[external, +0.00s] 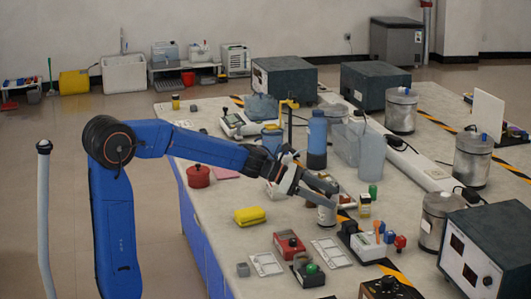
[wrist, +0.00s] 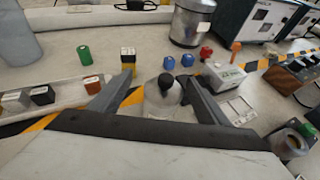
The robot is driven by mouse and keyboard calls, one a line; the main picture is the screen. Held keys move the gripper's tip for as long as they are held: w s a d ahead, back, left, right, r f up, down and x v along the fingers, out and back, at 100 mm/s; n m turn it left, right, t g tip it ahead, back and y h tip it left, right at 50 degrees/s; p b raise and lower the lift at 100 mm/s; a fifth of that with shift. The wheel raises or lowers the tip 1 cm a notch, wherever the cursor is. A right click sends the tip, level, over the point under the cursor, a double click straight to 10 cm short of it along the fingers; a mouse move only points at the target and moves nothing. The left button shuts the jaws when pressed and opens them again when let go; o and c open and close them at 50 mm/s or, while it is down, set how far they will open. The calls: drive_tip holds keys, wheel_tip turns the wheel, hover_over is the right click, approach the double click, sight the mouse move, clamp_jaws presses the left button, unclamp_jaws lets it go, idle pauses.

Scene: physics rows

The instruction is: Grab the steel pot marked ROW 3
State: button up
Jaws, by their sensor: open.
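Several steel pots with lids stand along the right side of the table: a far one (external: 401,112), a middle one (external: 471,163) and a near one (external: 438,222). One steel pot also shows at the top of the wrist view (wrist: 190,24). I cannot read a ROW 3 mark on any of them. My gripper (external: 328,191) is open over the table, apart from these pots. In the wrist view a small pale metallic vessel with a black knob (wrist: 166,102) shows between the open fingers; its lower part is hidden. It also shows below the fingers in the external view (external: 327,215).
A yellow-black block (wrist: 128,60) and a green cylinder (wrist: 84,55) stand beyond. A blue bottle (external: 317,135) is behind my gripper. A large dark instrument (external: 487,250) fills the near right.

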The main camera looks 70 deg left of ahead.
sight(328, 214)
drive_tip(key=v, duration=1.2)
drive_tip(key=shift+s+a+r, duration=0.1)
drive_tip(key=shift+s+a, duration=0.1)
drive_tip(key=shift+c, duration=0.6)
drive_tip(key=w+a+f+m+g+h, duration=0.1)
drive_tip(key=a+f+m+g+h, duration=0.35)
drive_tip(key=a, duration=0.25)
drive_tip(key=shift+m+t+h, duration=0.25)
drive_tip(key=shift+m, duration=0.2)
drive_tip(key=x, duration=1.7)
drive_tip(key=shift+w+d+f, duration=0.15)
drive_tip(key=shift+d+f, duration=0.1)
drive_tip(key=shift+f, duration=0.05)
drive_tip(key=c, duration=1.4)
